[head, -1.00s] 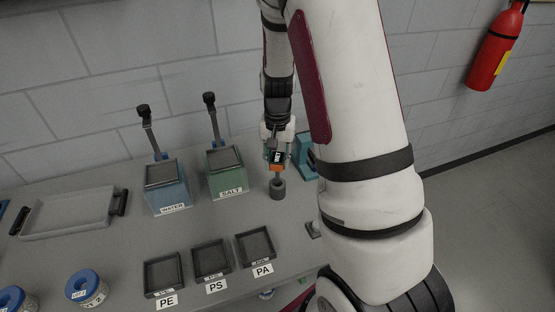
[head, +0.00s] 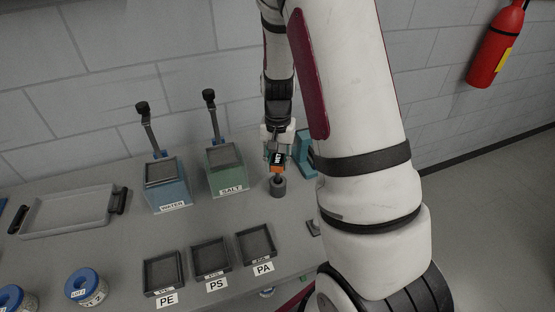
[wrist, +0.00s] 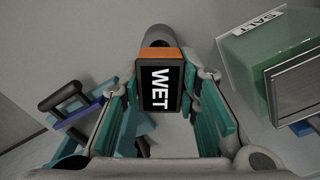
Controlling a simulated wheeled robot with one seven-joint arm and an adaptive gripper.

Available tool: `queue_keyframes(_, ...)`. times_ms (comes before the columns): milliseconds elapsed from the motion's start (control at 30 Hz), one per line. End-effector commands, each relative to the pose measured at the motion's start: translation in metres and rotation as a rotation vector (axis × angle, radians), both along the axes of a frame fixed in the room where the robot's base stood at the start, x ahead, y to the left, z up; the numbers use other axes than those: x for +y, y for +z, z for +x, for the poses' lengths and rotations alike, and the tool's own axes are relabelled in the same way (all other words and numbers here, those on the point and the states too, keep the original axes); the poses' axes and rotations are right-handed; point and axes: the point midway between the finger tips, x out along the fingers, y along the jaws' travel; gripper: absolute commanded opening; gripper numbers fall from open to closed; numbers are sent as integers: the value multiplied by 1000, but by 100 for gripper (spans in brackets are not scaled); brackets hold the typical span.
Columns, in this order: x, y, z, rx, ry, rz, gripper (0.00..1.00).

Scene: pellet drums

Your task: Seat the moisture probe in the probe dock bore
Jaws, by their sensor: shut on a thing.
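The moisture probe (head: 277,162) has an orange and black body with a display reading WET. It also shows in the wrist view (wrist: 160,85), between my teal fingers. My gripper (head: 274,152) is shut on the probe's body and points down; it also shows in the wrist view (wrist: 162,105). The probe dock (head: 277,188) is a dark grey cylinder on the bench, right under the probe. In the wrist view part of the dock (wrist: 156,36) shows beyond the orange end. The bore is hidden by the probe, so I cannot tell how deep the probe's tip sits.
The green SALT container (head: 228,175) stands just left of the dock, the blue WATER container (head: 167,188) farther left. A blue device (head: 304,153) stands close on the right, partly behind my arm. PE, PS and PA trays (head: 211,259) lie in front. A grey tray (head: 66,214) is at left.

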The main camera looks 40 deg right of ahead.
Motion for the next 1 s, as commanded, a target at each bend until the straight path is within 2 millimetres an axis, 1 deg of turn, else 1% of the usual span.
queue_keyframes(1000, 0, -19, 0, 1, 0, 0, 0)
